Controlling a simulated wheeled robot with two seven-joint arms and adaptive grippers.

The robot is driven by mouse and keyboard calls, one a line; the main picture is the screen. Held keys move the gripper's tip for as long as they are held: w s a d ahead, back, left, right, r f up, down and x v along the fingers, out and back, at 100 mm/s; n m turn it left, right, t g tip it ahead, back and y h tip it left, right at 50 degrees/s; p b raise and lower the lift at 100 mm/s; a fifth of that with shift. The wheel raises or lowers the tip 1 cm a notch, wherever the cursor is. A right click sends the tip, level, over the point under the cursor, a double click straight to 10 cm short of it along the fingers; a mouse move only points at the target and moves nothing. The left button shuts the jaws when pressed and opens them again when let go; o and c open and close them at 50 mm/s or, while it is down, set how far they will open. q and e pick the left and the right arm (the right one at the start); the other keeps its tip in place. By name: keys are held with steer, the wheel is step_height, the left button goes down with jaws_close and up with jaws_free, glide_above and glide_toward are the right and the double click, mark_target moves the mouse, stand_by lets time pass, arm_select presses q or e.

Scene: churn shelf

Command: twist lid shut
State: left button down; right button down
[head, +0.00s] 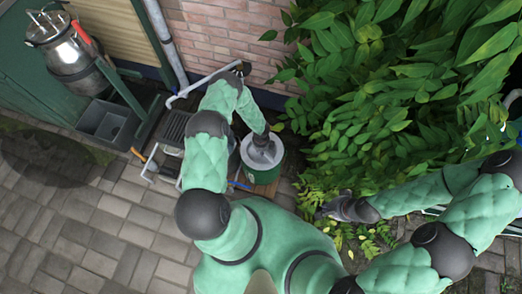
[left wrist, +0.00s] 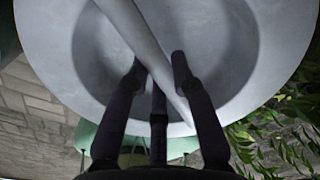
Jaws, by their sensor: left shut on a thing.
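A pale grey round lid (head: 250,158) lies on top of a green container (head: 266,176) beside the brick wall. In the left wrist view the lid (left wrist: 55,40) fills most of the picture, with a round recess and a bar handle (left wrist: 128,18) running diagonally across it. My left gripper (head: 263,146) comes down over the lid from above. In the left wrist view its fingers (left wrist: 159,66) are shut on the bar handle, one on each side. Whether the lid sits fully seated cannot be told. My right gripper (head: 332,209) hangs away to the right, by the leaves; its jaws are too small to judge.
A metal churn (head: 68,55) stands at the upper left near a dark grey basin (head: 108,124) and a slatted rack (head: 174,127). A downpipe (head: 163,35) runs along the wall. Dense leafy bushes (head: 400,100) fill the right. Paving (head: 90,220) at the lower left is clear.

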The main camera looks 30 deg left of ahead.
arm_select(q)
steer(key=shift+n, duration=0.4)
steer(key=c, duration=1)
jaws_free()
step_height(320, 180, up, 12)
